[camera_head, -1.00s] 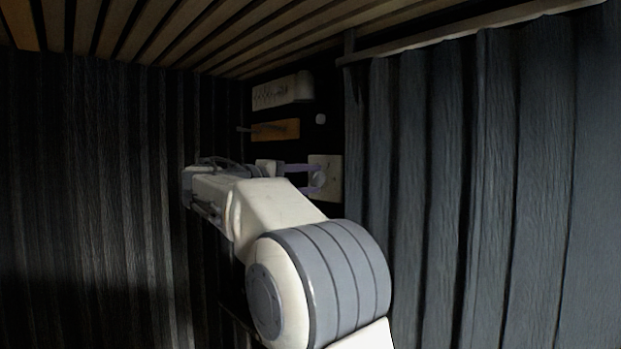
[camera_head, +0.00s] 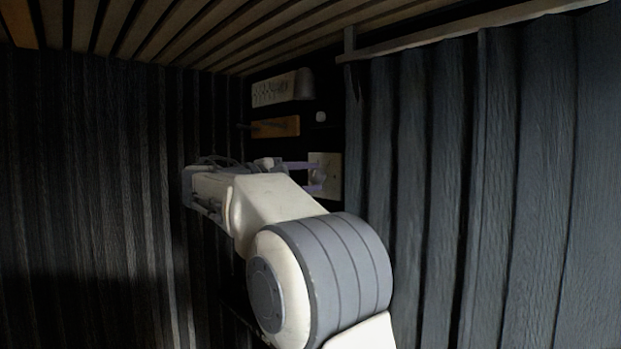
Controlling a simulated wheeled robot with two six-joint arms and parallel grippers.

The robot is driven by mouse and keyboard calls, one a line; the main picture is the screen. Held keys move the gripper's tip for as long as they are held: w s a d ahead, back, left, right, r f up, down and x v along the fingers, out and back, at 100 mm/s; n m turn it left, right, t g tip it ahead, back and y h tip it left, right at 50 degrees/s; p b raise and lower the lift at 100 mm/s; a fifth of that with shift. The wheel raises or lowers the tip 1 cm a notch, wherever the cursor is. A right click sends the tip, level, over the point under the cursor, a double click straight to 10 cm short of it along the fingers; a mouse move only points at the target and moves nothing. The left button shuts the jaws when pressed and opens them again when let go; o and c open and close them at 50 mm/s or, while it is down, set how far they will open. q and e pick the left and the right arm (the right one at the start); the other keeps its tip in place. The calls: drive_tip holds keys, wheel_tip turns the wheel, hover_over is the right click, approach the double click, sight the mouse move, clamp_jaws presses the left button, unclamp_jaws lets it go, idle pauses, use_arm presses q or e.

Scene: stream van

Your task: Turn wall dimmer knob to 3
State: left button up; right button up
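The pale wall dimmer plate (camera_head: 333,168) is on the dark back wall, just left of the blue-grey curtain. Its round grey knob (camera_head: 318,176) is small and dim; I cannot read any number or pointer on it. My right gripper (camera_head: 320,178) reaches the plate from the left, its two thin purplish fingers apart, one above and one below the knob. I see a gap between them, and contact with the knob is not clear. My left gripper is not in view.
Above the plate are a white wall unit (camera_head: 272,91), an orange-brown wooden rack (camera_head: 275,127) with a peg, and a small white fitting (camera_head: 320,116). The curtain (camera_head: 480,190) hangs close on the right. Dark slatted wall (camera_head: 90,170) fills the left.

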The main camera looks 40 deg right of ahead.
drive_tip(key=o, duration=0.4)
drive_tip(key=shift+c, duration=0.2)
drive_tip(key=shift+a, duration=0.15)
drive_tip(key=a+b, duration=0.3)
drive_tip(key=a, duration=0.7)
drive_tip(key=shift+s, duration=0.35)
drive_tip(key=shift+a+f, duration=0.1)
drive_tip(key=shift+a, duration=0.05)
